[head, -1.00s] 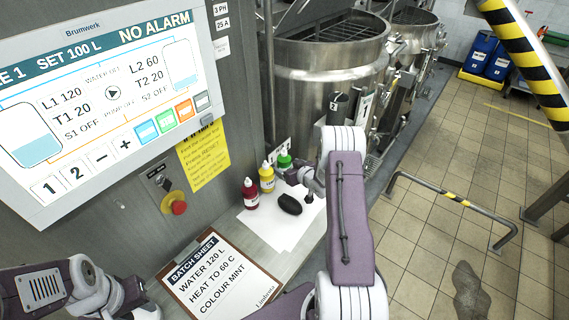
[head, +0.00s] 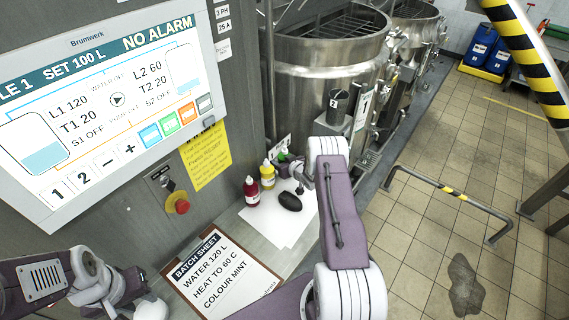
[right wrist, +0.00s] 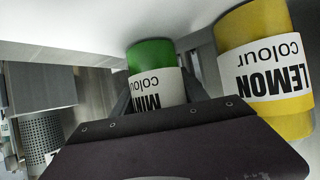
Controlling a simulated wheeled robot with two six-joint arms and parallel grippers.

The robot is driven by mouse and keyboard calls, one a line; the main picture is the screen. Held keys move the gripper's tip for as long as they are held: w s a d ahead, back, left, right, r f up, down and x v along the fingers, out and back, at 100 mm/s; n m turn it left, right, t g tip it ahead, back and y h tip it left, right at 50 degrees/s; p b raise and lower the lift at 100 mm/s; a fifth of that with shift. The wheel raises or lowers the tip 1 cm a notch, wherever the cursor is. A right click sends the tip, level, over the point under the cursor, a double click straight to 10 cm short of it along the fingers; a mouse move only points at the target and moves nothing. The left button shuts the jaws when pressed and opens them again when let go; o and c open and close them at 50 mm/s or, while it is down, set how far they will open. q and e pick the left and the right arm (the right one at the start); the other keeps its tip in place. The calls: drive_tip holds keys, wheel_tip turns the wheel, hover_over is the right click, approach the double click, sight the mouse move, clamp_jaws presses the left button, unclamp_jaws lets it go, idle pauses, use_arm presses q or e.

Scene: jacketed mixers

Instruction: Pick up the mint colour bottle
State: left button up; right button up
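The mint colour bottle (right wrist: 155,75) is green with a white label and appears upside down in the right wrist view. In the head view only a bit of its green (head: 283,156) shows behind my right gripper (head: 301,178). In the right wrist view dark finger parts of that gripper lie on both sides of the bottle, partly hidden by the wrist housing. I cannot tell whether they touch it. My left gripper (head: 148,309) is at the lower left of the head view, cut by the frame edge, away from the bottle.
The yellow lemon bottle (head: 267,174) stands close beside the mint one, also large in the right wrist view (right wrist: 265,70). A red bottle (head: 251,191) and a dark oval object (head: 289,201) are near. A batch sheet clipboard (head: 222,272) lies in front; steel mixers (head: 325,85) stand behind.

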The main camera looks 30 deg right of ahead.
sight(281, 154)
drive_tip(key=shift+r, duration=0.1)
clamp_jaws()
drive_tip(key=shift+d+r, duration=0.1)
drive_tip(key=shift+r, duration=0.2)
wheel_tip(281, 154, up, 3)
drive_tip(key=b, duration=0.2)
drive_tip(key=shift+r+b, duration=0.15)
drive_tip(key=shift+b, duration=0.15)
drive_tip(key=s+d+r+b, duration=0.2)
drive_tip(key=s+d+r, duration=0.3)
drive_tip(key=d, duration=0.5)
wheel_tip(281, 154, up, 2)
drive_tip(key=shift+s+d+r+b, duration=0.1)
drive_tip(key=shift+s+d+b, duration=0.05)
drive_tip(key=shift+s+b, duration=0.2)
